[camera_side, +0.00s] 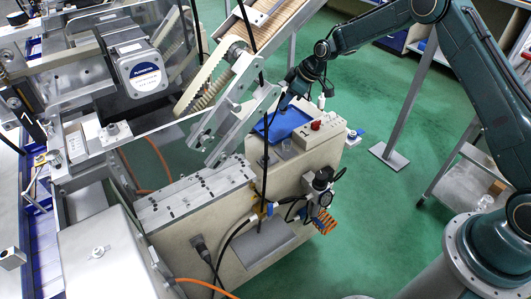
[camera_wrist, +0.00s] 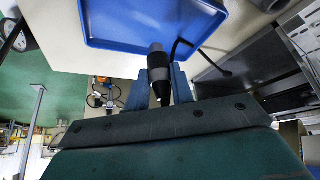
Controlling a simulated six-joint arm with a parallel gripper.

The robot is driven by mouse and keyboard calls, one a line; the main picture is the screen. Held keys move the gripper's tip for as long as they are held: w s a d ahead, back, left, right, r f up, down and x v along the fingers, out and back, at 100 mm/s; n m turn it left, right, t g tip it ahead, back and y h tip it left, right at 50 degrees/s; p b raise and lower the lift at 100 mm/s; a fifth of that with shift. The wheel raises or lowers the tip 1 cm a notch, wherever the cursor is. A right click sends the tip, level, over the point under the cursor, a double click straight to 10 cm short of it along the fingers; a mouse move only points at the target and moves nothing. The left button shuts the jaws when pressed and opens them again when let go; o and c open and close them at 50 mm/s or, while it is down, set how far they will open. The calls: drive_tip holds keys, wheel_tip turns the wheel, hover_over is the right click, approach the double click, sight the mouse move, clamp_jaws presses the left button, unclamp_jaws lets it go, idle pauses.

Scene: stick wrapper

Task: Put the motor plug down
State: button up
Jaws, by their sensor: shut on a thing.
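The motor plug (camera_wrist: 158,62), a black and grey cylinder, shows in the wrist view between the two blue-grey fingers of my gripper (camera_wrist: 156,82). The fingers are shut on it. Its tip overlaps the edge of a blue tray (camera_wrist: 105,42) in that view; I cannot tell whether it touches. The plug is too small to make out there.
A black cable (camera_wrist: 205,58) curves beside the plug. A control box with a red button (camera_side: 316,125) stands right of the tray. A slanted conveyor (camera_side: 262,32) and a metal bracket (camera_side: 232,108) rise close on the left. Green floor (camera_side: 385,205) is open at right.

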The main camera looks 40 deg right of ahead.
sight(286, 110)
drive_tip(key=shift+f, duration=2.2)
drive_tip(key=shift+f, duration=0.1)
drive_tip(key=o, duration=1)
drive_tip(key=v, duration=1.2)
